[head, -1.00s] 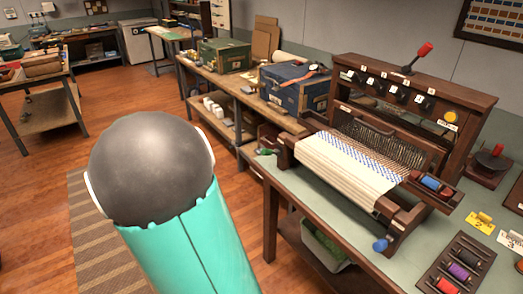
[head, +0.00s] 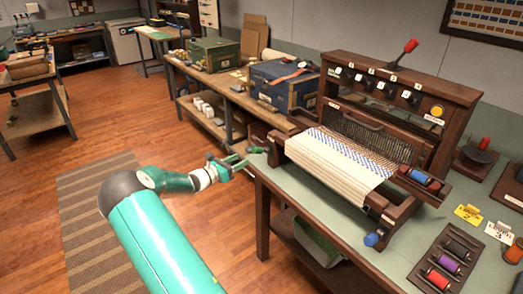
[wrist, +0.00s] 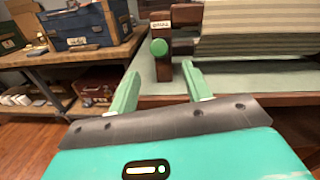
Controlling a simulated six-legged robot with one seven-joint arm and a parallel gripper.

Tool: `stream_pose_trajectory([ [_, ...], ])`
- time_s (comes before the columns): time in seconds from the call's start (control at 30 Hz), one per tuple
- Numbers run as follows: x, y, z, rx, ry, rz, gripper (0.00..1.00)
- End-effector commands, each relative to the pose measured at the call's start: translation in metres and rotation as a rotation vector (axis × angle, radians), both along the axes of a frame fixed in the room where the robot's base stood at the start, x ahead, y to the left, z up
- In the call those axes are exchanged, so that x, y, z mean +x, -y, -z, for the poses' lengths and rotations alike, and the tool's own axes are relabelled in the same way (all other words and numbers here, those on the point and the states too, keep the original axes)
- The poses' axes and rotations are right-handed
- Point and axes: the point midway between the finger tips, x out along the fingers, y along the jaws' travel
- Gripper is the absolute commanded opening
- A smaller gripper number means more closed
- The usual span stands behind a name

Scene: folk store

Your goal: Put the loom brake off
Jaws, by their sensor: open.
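The wooden loom (head: 330,165) stands on the right-hand table with pale, blue-patterned cloth on it. A red-handled lever (head: 406,52) rises from the top of its back panel, tilted right. A green knob (head: 257,150) is at its left front corner, and a blue knob (head: 372,239) at its right front. I cannot tell from the labels which part is the brake. My gripper (head: 243,162) is open and empty at the table's left edge, close to the green knob. In the wrist view the green knob (wrist: 159,47) on its dark post lies just beyond and between the fingertips (wrist: 160,70).
A row of dark switches (head: 376,84) and a yellow button (head: 437,111) are on the loom's panel. A spool tray (head: 428,262) and number tags (head: 467,213) lie at the right. A blue chest (head: 285,88) stands on the bench behind. The floor at left is open.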

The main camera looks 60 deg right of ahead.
Motion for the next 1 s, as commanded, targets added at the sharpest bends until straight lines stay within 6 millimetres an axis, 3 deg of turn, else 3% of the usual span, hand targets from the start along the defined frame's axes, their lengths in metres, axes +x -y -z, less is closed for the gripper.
stream_pose_trajectory([
  [0.4, -0.034, 0.075, 0.000, 0.001, 0.004, 0.003, 0.49],
  [0.6, -0.045, 0.102, 0.001, 0.001, 0.005, 0.002, 0.49],
  [1.0, -0.049, 0.112, 0.000, 0.002, 0.004, 0.000, 0.49],
])
